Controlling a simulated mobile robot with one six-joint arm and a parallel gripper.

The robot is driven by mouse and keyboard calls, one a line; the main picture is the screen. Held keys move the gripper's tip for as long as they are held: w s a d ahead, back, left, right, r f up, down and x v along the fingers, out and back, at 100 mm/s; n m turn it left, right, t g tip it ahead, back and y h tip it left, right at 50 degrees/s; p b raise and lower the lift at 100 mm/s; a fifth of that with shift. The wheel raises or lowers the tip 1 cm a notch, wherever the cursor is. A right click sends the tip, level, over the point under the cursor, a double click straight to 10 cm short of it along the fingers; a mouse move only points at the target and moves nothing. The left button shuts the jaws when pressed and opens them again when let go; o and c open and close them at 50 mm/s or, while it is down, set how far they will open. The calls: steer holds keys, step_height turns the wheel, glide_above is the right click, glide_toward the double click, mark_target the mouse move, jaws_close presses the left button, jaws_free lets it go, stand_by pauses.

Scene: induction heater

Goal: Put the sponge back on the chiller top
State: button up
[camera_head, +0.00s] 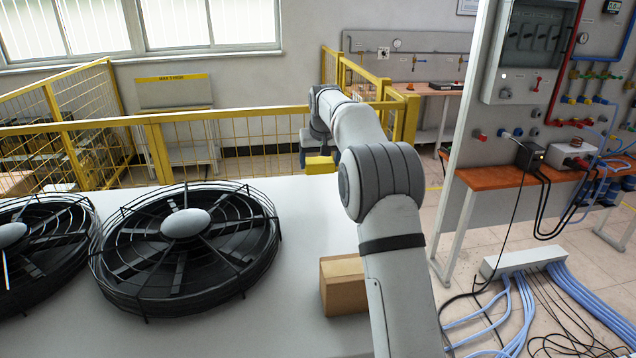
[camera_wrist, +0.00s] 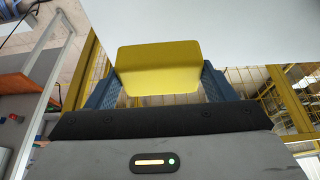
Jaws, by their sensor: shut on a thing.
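The yellow sponge (camera_head: 320,165) is held at the end of my arm, near the far right edge of the chiller top (camera_head: 310,225). In the wrist view the sponge (camera_wrist: 158,62) sits between the two blue fingers of my gripper (camera_wrist: 160,80), which is shut on it. In the head view my gripper (camera_head: 317,153) is small and partly hidden by its own wrist. The white chiller top also shows in the wrist view (camera_wrist: 250,22), beyond the sponge. I cannot tell whether the sponge touches it.
Two black caged fans (camera_head: 185,240) (camera_head: 40,245) take up the left of the chiller top. A cardboard box (camera_head: 343,285) stands on it beside my arm. The white surface between the right fan and the box is bare. A yellow fence (camera_head: 230,125) runs behind.

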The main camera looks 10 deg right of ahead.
mark_target(320, 174)
steer(key=shift+f+p, duration=0.65)
steer(key=shift+f, duration=2.75)
steer(key=o, duration=1)
steer(key=shift+f, duration=0.1)
steer(key=shift+c, duration=0.2)
steer(key=b+v, duration=0.3)
steer(key=v, duration=0.9)
steer(key=shift+s, duration=0.2)
